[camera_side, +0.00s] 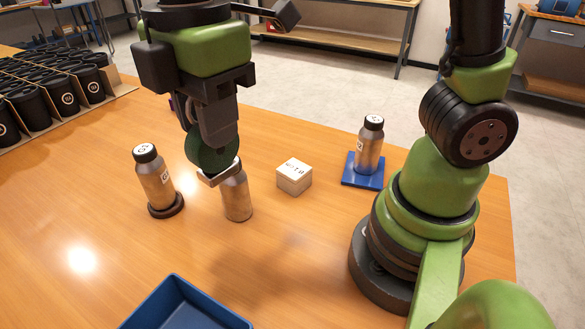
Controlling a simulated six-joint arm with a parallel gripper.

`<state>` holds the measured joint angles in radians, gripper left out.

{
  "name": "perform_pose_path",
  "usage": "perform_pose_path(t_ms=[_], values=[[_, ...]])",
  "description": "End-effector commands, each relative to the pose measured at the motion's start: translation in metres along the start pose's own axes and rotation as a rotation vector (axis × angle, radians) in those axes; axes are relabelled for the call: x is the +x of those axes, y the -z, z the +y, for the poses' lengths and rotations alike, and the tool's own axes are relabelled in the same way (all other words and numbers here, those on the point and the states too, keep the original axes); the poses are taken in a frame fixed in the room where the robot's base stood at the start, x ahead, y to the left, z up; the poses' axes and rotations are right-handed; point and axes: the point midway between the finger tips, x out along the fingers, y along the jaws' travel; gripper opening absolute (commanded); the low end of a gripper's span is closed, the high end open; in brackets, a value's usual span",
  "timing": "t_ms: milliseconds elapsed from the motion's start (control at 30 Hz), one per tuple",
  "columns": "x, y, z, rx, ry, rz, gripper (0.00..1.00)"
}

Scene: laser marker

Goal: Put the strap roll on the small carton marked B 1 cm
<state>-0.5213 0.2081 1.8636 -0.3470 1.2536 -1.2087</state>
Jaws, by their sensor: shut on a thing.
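My gripper (216,160) is shut on the strap roll (204,152), a dark green disc held on edge. It is above the table, in front of or over a silver bottle (237,196), whose top is hidden; I cannot tell if they touch. The small carton (293,178) is a whitish box on the table, to the right of my gripper and apart from it. Its top bears dark print that is too small to read, and nothing lies on it.
A silver bottle (154,179) stands on a dark round base at left. Another bottle (369,146) stands on a blue pad (362,183) right of the carton. A blue tray (185,306) is at the front edge. Black cups (62,94) fill a carton at far left.

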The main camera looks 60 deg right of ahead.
Motion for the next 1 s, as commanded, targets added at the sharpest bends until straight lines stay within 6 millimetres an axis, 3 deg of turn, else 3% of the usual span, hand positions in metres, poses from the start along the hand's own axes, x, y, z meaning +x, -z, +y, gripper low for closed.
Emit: perform_pose_path(t_ms=[267,500,700,900,1000], values=[[0.002,-0.049,0.032,0.346,0.003,-0.003,0.02],[0.002,-0.122,0.058,0.828,0.003,-0.002,0.02],[0.002,-0.177,0.062,1.167,0.002,-0.002,0.02],[0.002,-0.211,0.059,1.382,0.002,-0.001,0.02],[0.016,-0.211,0.058,1.389,0.008,-0.005,0.02]])
